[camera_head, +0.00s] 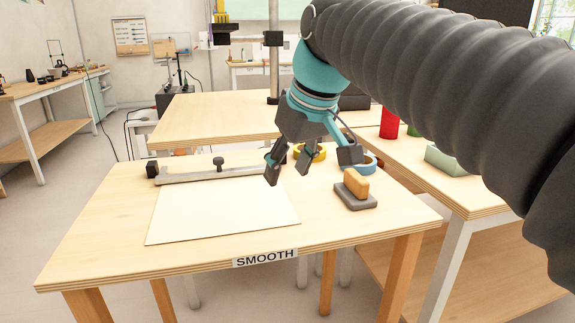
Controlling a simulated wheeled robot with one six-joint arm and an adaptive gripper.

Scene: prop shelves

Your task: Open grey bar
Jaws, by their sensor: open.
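The grey bar (200,177) lies flat along the back edge of a pale sheet (222,213) on the front table. A dark round knob (218,161) stands up near its middle. A black block (152,169) sits at its left end. The bar's right end is close to my gripper and partly hidden by it. My gripper (306,166) hangs over the table with its fingers pointing down, spread and empty. It is right of the knob; I cannot tell whether a finger touches the bar.
A grey block with an orange-tan handle (356,186) stands right of the sheet. Yellow (310,154) and blue (368,163) tape rolls lie behind. A label reading SMOOTH (265,257) is on the front edge. A red cylinder (389,122) stands on the right table.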

